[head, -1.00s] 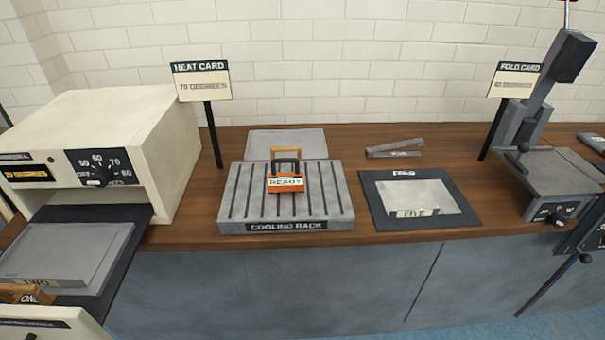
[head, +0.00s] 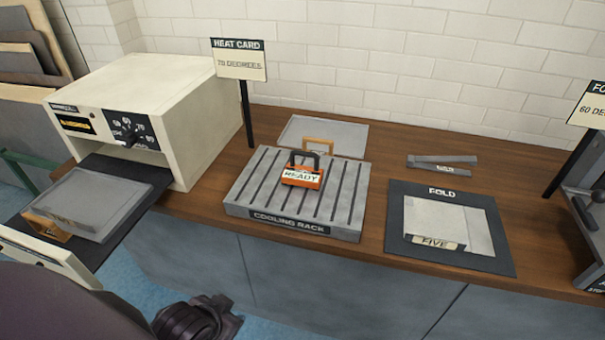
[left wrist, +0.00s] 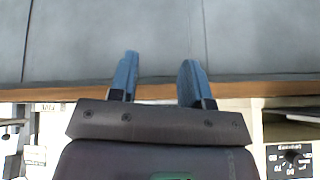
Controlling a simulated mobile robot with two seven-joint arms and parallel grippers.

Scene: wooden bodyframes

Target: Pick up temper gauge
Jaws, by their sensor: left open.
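An orange device with a black handle and a READY label (head: 302,178), which I take for the temper gauge, stands on the grey cooling rack (head: 243,206) in the head view. An orange frame part shows just behind it. My left gripper (left wrist: 157,82) is open and empty in the left wrist view, its two fingers apart in front of the grey cabinet front and the wooden counter edge. In the head view only dark parts of my left arm show at the bottom left, below and away from the rack. My right gripper is not in view.
The cream oven (head: 150,105) stands left with its tray (head: 90,200) pulled out over the counter edge. A heat card (head: 240,62) on a post stands behind the rack. A fold mat (head: 400,235) lies right. A grey plate (head: 350,135) lies behind the rack.

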